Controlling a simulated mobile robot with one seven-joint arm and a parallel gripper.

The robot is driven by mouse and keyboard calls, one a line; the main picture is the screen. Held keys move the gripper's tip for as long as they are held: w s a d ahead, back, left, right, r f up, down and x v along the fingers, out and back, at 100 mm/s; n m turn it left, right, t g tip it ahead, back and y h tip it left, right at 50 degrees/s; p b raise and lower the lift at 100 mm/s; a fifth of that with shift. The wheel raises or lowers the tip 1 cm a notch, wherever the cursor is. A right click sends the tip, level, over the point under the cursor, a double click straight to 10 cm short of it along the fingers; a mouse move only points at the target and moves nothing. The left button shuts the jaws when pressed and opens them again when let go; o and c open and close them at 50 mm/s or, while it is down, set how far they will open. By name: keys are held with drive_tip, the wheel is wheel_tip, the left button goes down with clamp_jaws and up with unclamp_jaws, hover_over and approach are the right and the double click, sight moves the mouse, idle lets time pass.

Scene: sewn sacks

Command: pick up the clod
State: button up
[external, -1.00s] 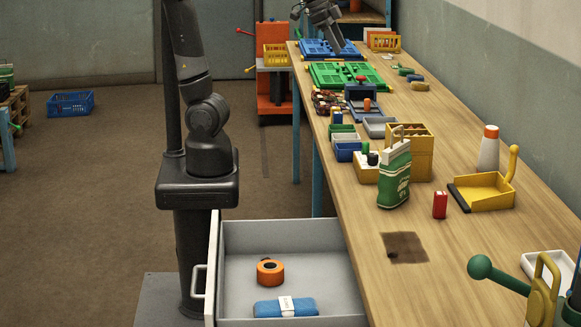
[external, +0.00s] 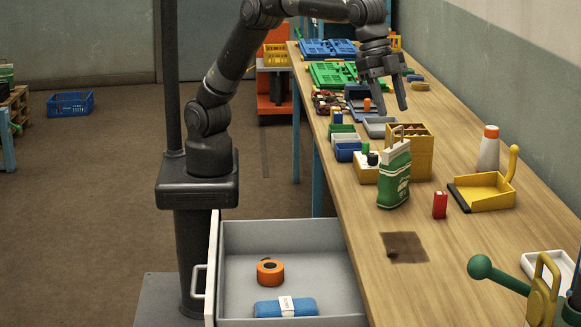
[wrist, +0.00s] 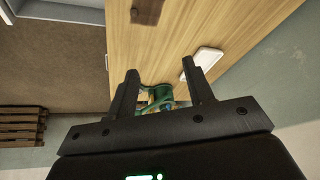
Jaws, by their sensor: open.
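A dark brown patch (external: 408,246) lies flat on the wooden bench, in front of the green sack (external: 394,175). A tiny dark lump (external: 391,254) at the patch's lower left edge may be the clod; it is too small to be sure. My gripper (external: 387,110) is open and empty, pointing down above the bench, farther back than the sack and the patch. Its two fingers show apart in the wrist view (wrist: 160,65).
A red box (external: 440,205) and a yellow dustpan (external: 484,191) stand right of the sack. A yellow caddy (external: 410,150) stands behind it. The open drawer (external: 335,235) holds an orange roll (external: 270,271) and a blue bundle (external: 285,307). Bench around the patch is clear.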

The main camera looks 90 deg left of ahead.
drive_tip(key=s+d+f+m, duration=0.1)
drive_tip(key=s+d+f, duration=0.1)
drive_tip(key=d+f, duration=0.35)
approach(393, 252)
drive_tip(key=shift+w+a+f+g, duration=0.15)
drive_tip(key=shift+w+f+g, duration=0.1)
drive_tip(key=shift+f, duration=0.35)
drive_tip(key=shift+w+a+f+g, duration=0.15)
drive_tip(key=shift+w+a+f, duration=0.05)
drive_tip(key=shift+f, duration=0.4)
drive_tip(key=shift+x, duration=2.8)
drive_tip(key=shift+d+r, duration=0.1)
drive_tip(key=c, duration=1)
drive_tip(key=shift+r, duration=0.1)
clamp_jaws()
